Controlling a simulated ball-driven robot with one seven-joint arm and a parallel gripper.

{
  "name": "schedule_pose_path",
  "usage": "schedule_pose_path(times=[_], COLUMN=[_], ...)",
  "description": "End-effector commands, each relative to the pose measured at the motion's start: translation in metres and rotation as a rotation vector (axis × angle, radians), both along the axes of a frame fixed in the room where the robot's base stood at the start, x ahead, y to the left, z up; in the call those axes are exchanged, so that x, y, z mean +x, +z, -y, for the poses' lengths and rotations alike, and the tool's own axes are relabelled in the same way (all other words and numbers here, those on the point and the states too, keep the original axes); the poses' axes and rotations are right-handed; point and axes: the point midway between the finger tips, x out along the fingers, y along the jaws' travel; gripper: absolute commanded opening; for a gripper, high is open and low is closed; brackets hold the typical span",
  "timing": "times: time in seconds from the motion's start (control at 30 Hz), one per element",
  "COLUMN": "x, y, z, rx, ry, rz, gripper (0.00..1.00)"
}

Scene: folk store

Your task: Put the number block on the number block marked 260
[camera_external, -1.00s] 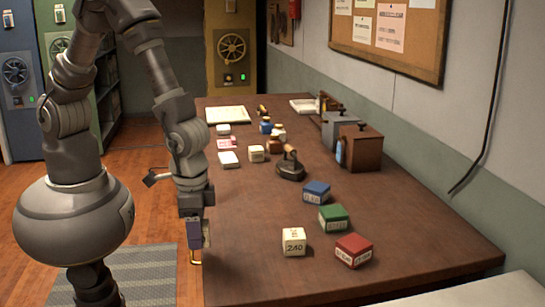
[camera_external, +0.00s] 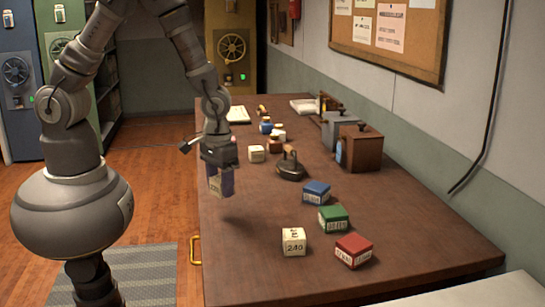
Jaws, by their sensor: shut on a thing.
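My gripper (camera_external: 220,178) hangs over the left edge of the brown table, pointing down, shut on a small cream block (camera_external: 214,186) that is mostly hidden by the fingers. The block is held above the tabletop. A cream number block (camera_external: 293,242) stands at the near part of the table; its front marking looks like 240. Another cream number block (camera_external: 257,153) stands farther back, to the right of my gripper; its marking is too small to read. No block can be read clearly as 260.
Blue (camera_external: 317,192), green (camera_external: 333,217) and red (camera_external: 353,250) labelled blocks lie to the right on the table (camera_external: 260,275). A dark iron-like object (camera_external: 290,167), small bottles (camera_external: 266,126) and a brown box (camera_external: 360,147) stand farther back. The near-left tabletop is clear.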

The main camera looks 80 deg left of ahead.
Motion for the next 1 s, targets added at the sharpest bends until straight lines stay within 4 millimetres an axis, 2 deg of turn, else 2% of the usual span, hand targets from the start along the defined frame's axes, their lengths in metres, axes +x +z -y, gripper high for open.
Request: schedule_pose_path(times=[0.03, 0.2, 0.3, 0.4, 0.5, 0.57, 0.77, 0.87, 1.0], x=[0.012, 0.029, 0.027, 0.020, 0.013, 0.010, 0.007, 0.015, 0.048], y=[0.005, 0.017, 0.022, 0.026, 0.029, 0.030, 0.030, 0.028, 0.023], z=[-0.033, -0.140, -0.195, -0.238, -0.267, -0.277, -0.288, -0.292, -0.309], rx=[0.001, 0.000, 0.000, 0.000, -0.001, -0.002, -0.002, -0.002, -0.001], ry=[0.118, 0.494, 0.678, 0.821, 0.917, 0.954, 0.990, 0.988, 0.987], rz=[0.000, 0.001, 0.000, 0.001, 0.001, 0.001, 0.001, 0.001, 0.004], gripper=[0.24, 0.24, 0.24, 0.24, 0.24, 0.24, 0.24, 0.24, 0.24])
